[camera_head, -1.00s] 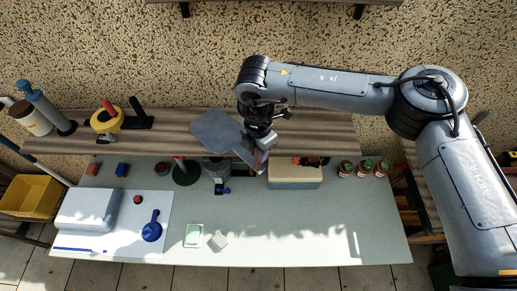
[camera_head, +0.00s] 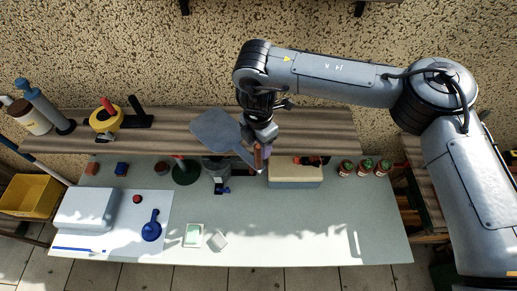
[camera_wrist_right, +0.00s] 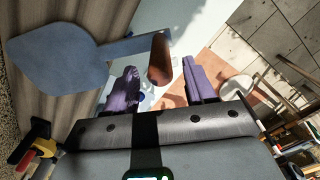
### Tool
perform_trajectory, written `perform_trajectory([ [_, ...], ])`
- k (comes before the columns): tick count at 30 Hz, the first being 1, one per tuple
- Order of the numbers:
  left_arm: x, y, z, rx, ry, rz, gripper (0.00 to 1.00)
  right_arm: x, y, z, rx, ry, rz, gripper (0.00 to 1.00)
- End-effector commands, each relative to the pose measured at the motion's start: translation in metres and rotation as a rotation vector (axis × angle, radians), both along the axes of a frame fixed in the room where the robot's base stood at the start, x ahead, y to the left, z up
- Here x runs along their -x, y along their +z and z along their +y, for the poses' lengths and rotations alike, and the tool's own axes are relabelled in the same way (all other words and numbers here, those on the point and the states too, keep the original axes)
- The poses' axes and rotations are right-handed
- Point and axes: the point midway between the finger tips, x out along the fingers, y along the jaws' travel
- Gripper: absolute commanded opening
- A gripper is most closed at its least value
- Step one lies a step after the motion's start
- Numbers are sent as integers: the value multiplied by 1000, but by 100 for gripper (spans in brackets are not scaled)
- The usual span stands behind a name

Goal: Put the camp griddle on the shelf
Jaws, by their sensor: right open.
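The camp griddle (camera_head: 216,130), a flat blue-grey plate with a long handle, lies over the wooden shelf (camera_head: 320,130), and its handle sticks out past the shelf's front edge. In the right wrist view the griddle (camera_wrist_right: 50,58) lies against the wood grain, with its brown grip (camera_wrist_right: 160,58) toward the fingers. My right gripper (camera_head: 259,154) is at the handle end; in the right wrist view its purple fingers (camera_wrist_right: 160,82) are apart, with the brown grip between or just beyond them, not clamped. My left gripper is out of view.
The shelf also holds a yellow tape dispenser (camera_head: 103,121), a brown-topped jar (camera_head: 30,117) and a blue bottle (camera_head: 42,103) at its left. The table (camera_head: 310,225) below holds a pale box (camera_head: 295,174), several small jars (camera_head: 365,166) and a grey case (camera_head: 85,208).

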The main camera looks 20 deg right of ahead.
Motion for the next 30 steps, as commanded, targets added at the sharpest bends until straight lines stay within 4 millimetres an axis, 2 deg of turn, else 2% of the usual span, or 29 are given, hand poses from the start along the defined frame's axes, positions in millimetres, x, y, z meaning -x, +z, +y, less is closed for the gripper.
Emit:
perform_trajectory([
  [3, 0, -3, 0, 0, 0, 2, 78, -1, 25, 0, 0, 1, -5, 55],
  [9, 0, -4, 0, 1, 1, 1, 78, 0, 60, 0, 2, 1, -4, 55],
  [15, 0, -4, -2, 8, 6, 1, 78, 0, 84, 1, 1, 1, -3, 55],
  [19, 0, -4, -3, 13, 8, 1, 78, 0, 90, 1, 0, 2, 0, 55],
  [23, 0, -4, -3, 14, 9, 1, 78, 3, 80, 11, -13, 36, 3, 55],
  [26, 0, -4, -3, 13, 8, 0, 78, 10, 54, 35, -45, 109, 4, 55],
  [29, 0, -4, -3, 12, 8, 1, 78, 24, 18, 77, -114, 220, -5, 55],
  [30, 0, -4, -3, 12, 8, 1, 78, 33, 2, 98, -155, 267, -13, 55],
])
